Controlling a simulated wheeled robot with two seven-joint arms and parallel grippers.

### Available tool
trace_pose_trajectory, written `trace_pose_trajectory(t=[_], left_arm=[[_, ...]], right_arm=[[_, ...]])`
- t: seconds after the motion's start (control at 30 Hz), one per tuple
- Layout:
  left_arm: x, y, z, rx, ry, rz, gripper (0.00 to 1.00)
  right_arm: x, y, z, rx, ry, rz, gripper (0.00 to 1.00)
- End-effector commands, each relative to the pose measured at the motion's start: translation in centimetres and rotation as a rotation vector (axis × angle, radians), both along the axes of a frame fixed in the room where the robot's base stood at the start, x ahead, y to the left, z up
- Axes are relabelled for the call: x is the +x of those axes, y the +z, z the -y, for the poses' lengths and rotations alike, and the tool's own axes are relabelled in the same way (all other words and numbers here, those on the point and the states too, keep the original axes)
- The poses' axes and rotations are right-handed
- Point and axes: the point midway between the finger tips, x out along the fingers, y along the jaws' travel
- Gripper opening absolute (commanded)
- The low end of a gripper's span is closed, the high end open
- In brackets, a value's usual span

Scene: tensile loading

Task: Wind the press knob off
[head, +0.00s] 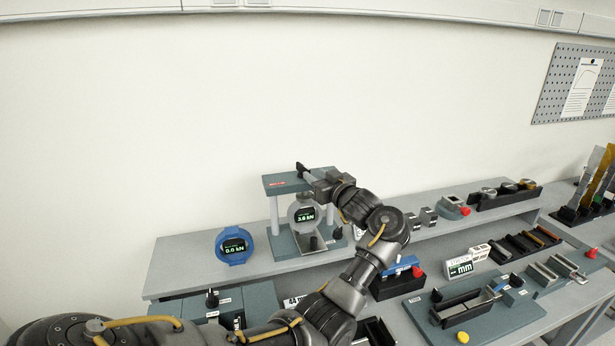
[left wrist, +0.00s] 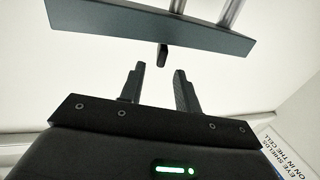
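The press (head: 286,182) stands on the rear shelf, with a grey-blue top plate, pale columns and a round gauge (head: 305,214) that seems to read 3.8 kN. Its small dark knob (head: 300,167) is at the top plate, partly hidden by my left gripper (head: 307,174). In the left wrist view the knob (left wrist: 162,55) sticks out from the edge of the plate (left wrist: 150,27). My left gripper's two fingers (left wrist: 159,70) are apart, with the knob lined up between and just beyond their tips. Contact is not visible. My right gripper is not in view.
A blue round gauge (head: 234,245) reading 0.0 kN stands left of the press. Small blocks and a black tray (head: 505,196) are right on the shelf. Fixtures and a mm readout (head: 460,267) fill the lower bench. The wall above the press is clear.

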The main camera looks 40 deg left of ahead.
Motion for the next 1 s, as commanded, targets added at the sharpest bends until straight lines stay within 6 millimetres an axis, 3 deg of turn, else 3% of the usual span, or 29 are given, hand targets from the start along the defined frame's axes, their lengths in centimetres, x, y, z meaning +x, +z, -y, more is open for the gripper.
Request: trace_pose_trajectory(t=[0.23, 0.83, 1.0], left_arm=[[-1.0, -0.1, 2.7, -0.001, -0.001, 0.002, 0.33], [-1.1, 0.0, 3.0, 0.001, 0.0, -0.001, 0.33], [-0.3, -2.0, 4.8, 0.033, -0.044, -0.001, 0.33]], right_arm=[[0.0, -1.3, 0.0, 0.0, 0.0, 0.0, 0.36], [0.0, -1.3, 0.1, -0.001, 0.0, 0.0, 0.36], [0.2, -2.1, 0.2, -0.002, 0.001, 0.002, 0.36]])
